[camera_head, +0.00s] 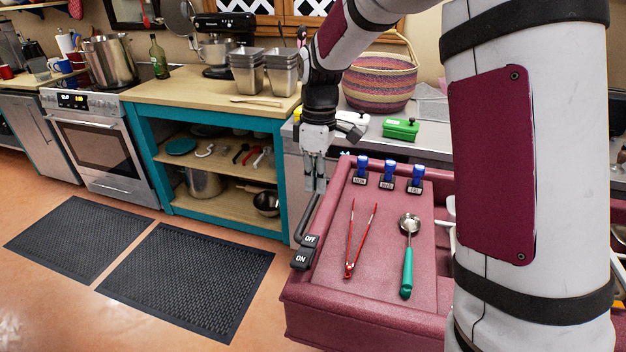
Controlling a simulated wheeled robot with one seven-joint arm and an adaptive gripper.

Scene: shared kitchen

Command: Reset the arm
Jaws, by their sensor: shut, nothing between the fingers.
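My gripper (316,184) hangs at the end of my white and maroon arm, fingers pointing down, near the left back edge of the maroon tray top (335,262). Its fingers are together with nothing between them. It is just above or beside a grey lever (308,222) with OFF and ON labels; whether they touch I cannot tell. Red-handled tongs (350,250) and a ladle with a green handle (407,270) lie on the tray top, right of the gripper. My upper arm fills the right side of the view.
Three blue-topped labelled holders (388,176) stand along the tray's back. Two black mats (185,280) lie on open floor at left.

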